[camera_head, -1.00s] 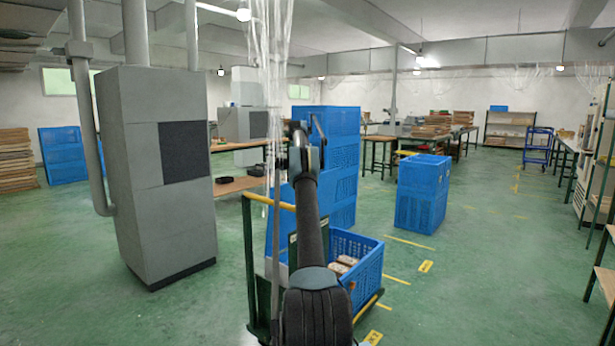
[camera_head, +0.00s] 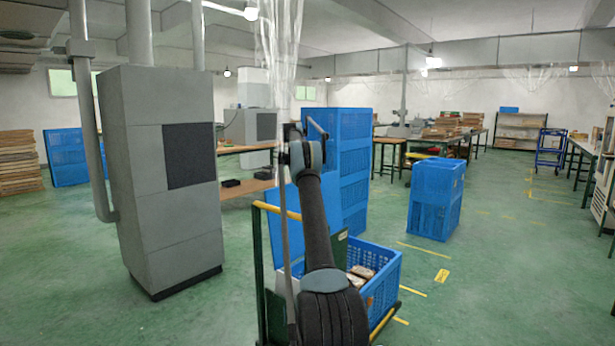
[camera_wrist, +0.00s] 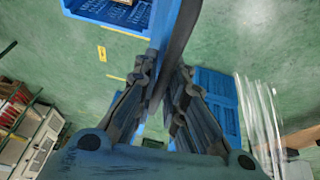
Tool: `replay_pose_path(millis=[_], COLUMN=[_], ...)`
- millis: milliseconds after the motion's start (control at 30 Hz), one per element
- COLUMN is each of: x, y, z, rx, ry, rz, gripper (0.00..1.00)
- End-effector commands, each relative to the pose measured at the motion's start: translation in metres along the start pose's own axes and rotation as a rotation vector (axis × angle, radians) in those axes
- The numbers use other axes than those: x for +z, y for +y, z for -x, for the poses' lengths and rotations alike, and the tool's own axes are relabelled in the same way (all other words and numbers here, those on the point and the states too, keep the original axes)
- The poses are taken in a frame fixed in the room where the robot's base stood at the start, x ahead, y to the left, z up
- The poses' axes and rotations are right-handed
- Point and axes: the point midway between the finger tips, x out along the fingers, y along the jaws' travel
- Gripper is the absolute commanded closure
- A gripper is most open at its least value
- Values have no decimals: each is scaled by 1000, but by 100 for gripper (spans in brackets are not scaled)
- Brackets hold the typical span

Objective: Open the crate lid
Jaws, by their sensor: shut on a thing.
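The open-topped blue crate (camera_head: 384,294) stands on a cart just right of my arm, with small packs (camera_head: 362,272) inside. Its blue lid (camera_head: 285,222) stands raised on the crate's left side, partly hidden behind my arm. In the wrist view my gripper (camera_wrist: 162,78) is shut on the lid, whose blue edge (camera_wrist: 156,40) runs between the fingers. The crate also shows at the top of the wrist view (camera_wrist: 112,14). In the head view the fingertips are hard to make out.
The cart has a yellow handle bar (camera_head: 276,211). A tall blue crate stack (camera_head: 354,170) stands close behind, and a shorter stack (camera_head: 436,205) stands to the right. A grey cabinet (camera_head: 165,220) stands at left. The green floor at right is clear.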

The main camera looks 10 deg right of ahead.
Motion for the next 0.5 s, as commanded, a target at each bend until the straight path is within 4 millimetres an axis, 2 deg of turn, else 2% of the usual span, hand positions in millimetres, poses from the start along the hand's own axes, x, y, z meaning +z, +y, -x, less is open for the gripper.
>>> replay_pose_path(millis=[367,400,467,500], x=[10,10,11,10], y=[-11,-11,-11,-11], z=[3,3,3,3], rx=[-7,-7,-7,-7], ry=[-3,-3,-3,-3], rz=[6,6,6,6], gripper=[100,86,73,70])
